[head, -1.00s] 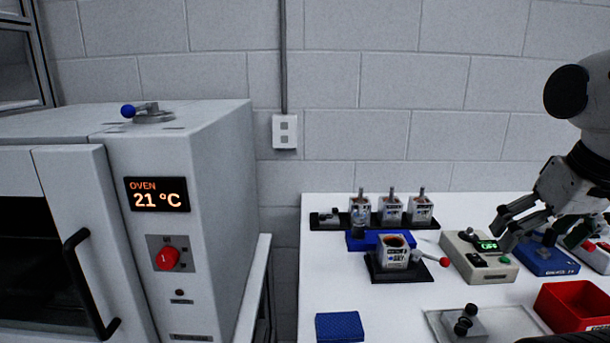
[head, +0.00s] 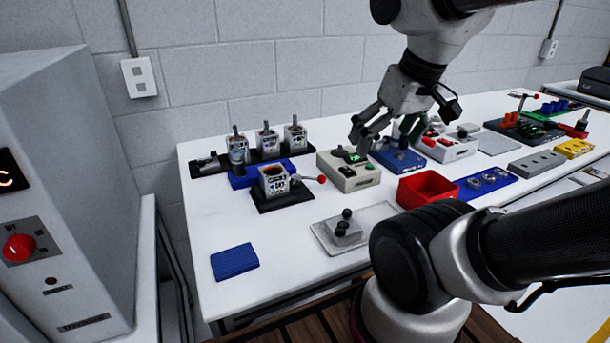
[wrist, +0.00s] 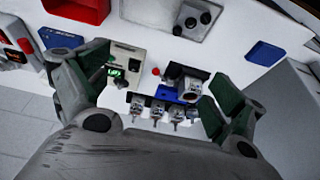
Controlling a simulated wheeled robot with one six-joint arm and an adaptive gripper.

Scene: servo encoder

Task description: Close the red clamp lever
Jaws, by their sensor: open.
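The clamp lever with a red ball end (head: 321,179) sticks out to the right of a black fixture (head: 283,202) holding a white servo case (head: 273,180). In the wrist view the red ball (wrist: 156,71) lies between the open fingers, well beyond them. The servo case (wrist: 189,84) is beside it. My gripper (head: 372,135) is open and empty, in the air above the grey meter box and blue device, right of the lever and apart from it. It also shows in the wrist view (wrist: 158,82).
A grey meter box (head: 349,170) and a blue device (head: 397,157) stand right of the fixture. Several servo cases stand in a black rack (head: 210,168) behind. A red bin (head: 428,190), a grey tray (head: 330,245) and a blue pad (head: 234,262) are nearer. Another red-ended lever (head: 536,96) stands far right.

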